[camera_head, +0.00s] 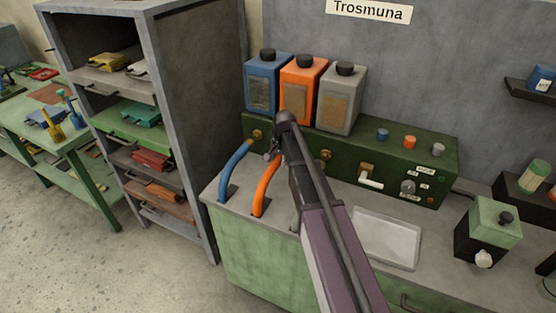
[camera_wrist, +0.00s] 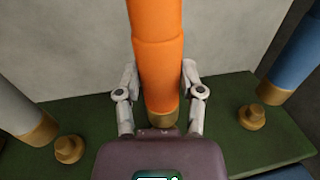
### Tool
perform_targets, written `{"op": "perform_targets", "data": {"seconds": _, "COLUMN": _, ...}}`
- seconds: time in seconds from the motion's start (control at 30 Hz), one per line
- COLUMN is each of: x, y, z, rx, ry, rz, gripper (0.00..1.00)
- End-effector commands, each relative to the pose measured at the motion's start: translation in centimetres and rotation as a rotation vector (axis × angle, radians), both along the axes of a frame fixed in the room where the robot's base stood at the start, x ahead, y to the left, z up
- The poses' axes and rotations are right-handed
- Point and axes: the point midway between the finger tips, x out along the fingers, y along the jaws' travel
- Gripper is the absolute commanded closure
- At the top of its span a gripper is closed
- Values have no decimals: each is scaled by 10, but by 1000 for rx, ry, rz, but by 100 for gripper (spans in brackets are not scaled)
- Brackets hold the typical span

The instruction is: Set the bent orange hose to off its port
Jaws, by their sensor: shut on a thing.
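The bent orange hose (camera_head: 264,190) rises from the counter toward the green box (camera_head: 430,165), its upper end hidden behind my arm. In the wrist view the orange hose (camera_wrist: 158,50) passes between the two fingers of my gripper (camera_wrist: 160,75), which is shut on it. Its brass end (camera_wrist: 162,118) shows just above the purple wrist housing. The orange hose's port is hidden, so I cannot tell whether the end touches it. In the head view my gripper (camera_head: 273,150) is at the hose's top, in front of the green box.
A blue hose (camera_head: 236,163) stands left of the orange one. In the wrist view a grey hose (camera_wrist: 15,110) and brass ports (camera_wrist: 68,149) flank it. Blue, orange and grey canisters (camera_head: 303,90) stand on the box. A white tray (camera_head: 385,240) lies right of my arm.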

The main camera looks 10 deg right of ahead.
Motion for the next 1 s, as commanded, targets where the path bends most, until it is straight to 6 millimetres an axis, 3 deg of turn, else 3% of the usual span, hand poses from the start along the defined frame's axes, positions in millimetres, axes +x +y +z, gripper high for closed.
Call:
{"op": "perform_targets", "data": {"seconds": 0.03, "x": -6, "y": 3, "z": -1, "rx": 6, "ry": 12, "rz": 4, "gripper": 100}}
{"op": "perform_targets", "data": {"seconds": 0.07, "x": -6, "y": 3, "z": -1, "rx": 6, "ry": 12, "rz": 4, "gripper": 44}}
{"op": "perform_targets", "data": {"seconds": 0.17, "x": -5, "y": 3, "z": -1, "rx": 6, "ry": 11, "rz": 4, "gripper": 15}}
{"op": "perform_targets", "data": {"seconds": 0.67, "x": -2, "y": 1, "z": 0, "rx": 3, "ry": 7, "rz": 2, "gripper": 15}}
{"op": "perform_targets", "data": {"seconds": 1.0, "x": 19, "y": -12, "z": 0, "rx": 3, "ry": 6, "rz": 1, "gripper": 15}}
